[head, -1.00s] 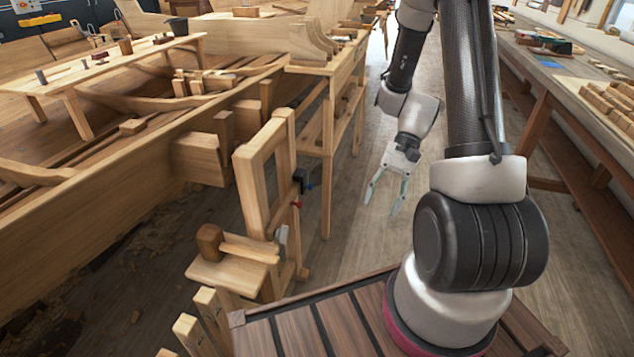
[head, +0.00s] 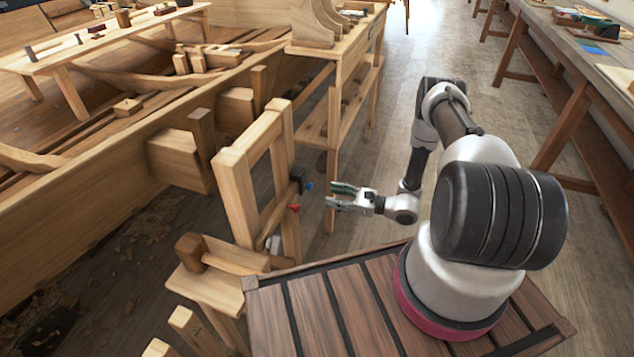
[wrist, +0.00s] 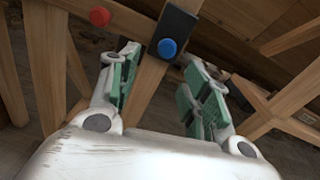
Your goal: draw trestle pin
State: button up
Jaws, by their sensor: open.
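The wooden trestle (head: 230,185) stands left of my arm as an upright frame. A blue round-headed pin (head: 308,186) sits at a dark block (head: 297,173) on its near post. A red-headed pin (head: 293,208) sits lower on the same post. In the wrist view the blue head (wrist: 167,47) lies ahead, between the lines of my fingers, against the dark block (wrist: 180,22); the red head (wrist: 99,16) is up and left. My gripper (head: 333,196) is open and empty, pointing at the post, a short gap from the blue head. I cannot tell which pin is the trestle pin.
The planked hull (head: 90,215) fills the left. A wooden bench (head: 345,60) stands behind the trestle. A small stool with a mallet-like piece (head: 210,285) is below it. A long workbench (head: 590,70) runs along the right. The floor between is clear.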

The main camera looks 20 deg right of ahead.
aim_at(309, 186)
jog(key=x, duration=0.8)
jog(key=shift+w+d+r+t, duration=0.2)
jog(key=shift+r+t, duration=0.1)
jog(key=shift+r, duration=0.3)
grip_shut()
